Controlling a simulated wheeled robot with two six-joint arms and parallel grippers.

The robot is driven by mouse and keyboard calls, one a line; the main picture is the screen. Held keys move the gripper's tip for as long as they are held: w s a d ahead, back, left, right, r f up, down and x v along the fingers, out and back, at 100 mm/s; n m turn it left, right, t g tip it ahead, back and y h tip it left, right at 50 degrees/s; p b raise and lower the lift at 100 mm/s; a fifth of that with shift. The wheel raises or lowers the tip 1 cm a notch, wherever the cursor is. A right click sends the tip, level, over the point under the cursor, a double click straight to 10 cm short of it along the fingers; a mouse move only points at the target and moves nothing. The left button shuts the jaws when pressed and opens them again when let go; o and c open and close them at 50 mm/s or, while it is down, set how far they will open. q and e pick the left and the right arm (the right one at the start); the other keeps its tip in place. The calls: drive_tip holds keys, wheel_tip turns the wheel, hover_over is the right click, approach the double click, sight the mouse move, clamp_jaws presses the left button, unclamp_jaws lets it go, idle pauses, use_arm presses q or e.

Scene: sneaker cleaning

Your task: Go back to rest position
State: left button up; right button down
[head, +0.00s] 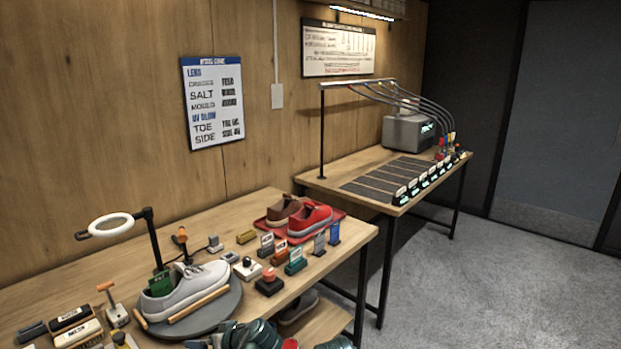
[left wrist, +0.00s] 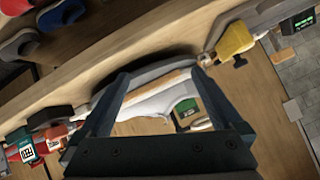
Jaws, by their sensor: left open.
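My left arm (head: 258,335) shows at the bottom edge of the head view, in front of the turntable. In the left wrist view my left gripper (left wrist: 160,74) is open, with nothing held between its fingers. The sneaker (left wrist: 155,106) also shows beyond my open fingers. A small part of another teal arm link shows at the bottom edge of the head view; my right gripper itself is out of view.
A ring lamp (head: 105,226) on a post stands behind the turntable. Brushes and small labelled blocks crowd the bench (head: 60,275). A red tray (head: 262,224) holds red and brown shoes. A second bench (head: 325,182) stands at the back right. The floor at right is clear.

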use_arm(q)
drive_tip(key=s+d+f+m+g+h+p, duration=0.1)
drive_tip(key=s+d+m+g+h+p, duration=0.1)
drive_tip(key=s+d, duration=0.5)
drive_tip(key=s+d+f+m+g+h+p, duration=0.2)
drive_tip(key=s+d+m+g+h, duration=0.2)
drive_tip(key=d, duration=0.8)
drive_tip(key=s+m+h, duration=0.2)
drive_tip(key=s+m, duration=0.1)
drive_tip(key=m, duration=0.1)
drive_tip(key=shift+d+p, duration=0.3)
drive_tip(key=shift+p, duration=0.1)
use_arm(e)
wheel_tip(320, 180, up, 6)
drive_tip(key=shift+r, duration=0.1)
